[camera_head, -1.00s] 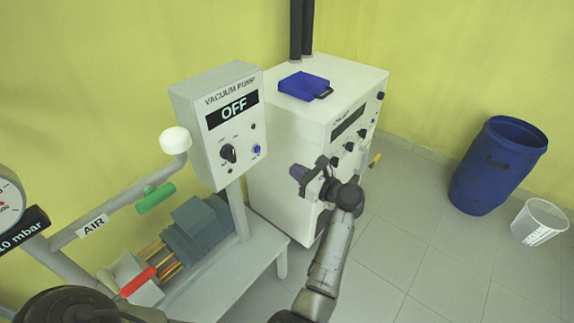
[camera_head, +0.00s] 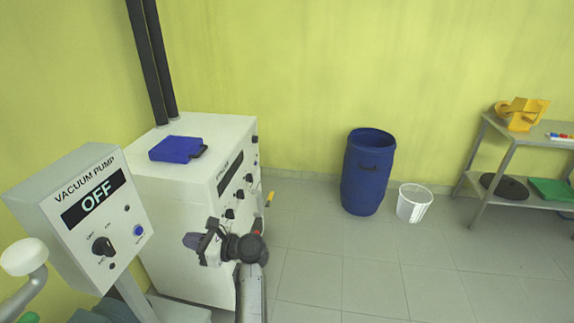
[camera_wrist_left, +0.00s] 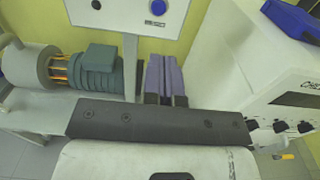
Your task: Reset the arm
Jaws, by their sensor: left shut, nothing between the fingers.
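My left arm comes up from the bottom middle of the head view. Its gripper (camera_head: 196,242) points left, in front of the white cabinet with dark knobs (camera_head: 180,208). In the left wrist view the purple-grey fingers (camera_wrist_left: 164,76) are together, with nothing between them. They point toward the vacuum pump box and the green-grey pump motor (camera_wrist_left: 98,72). The vacuum pump box (camera_head: 80,215) reads OFF and stands left of the gripper in the head view. My right gripper is in neither view.
A blue case (camera_head: 176,149) lies on the cabinet. A blue drum (camera_head: 366,178) and a white bucket (camera_head: 413,205) stand on the floor by the wall. A metal shelf table (camera_head: 490,165) is at the right. The floor between is clear.

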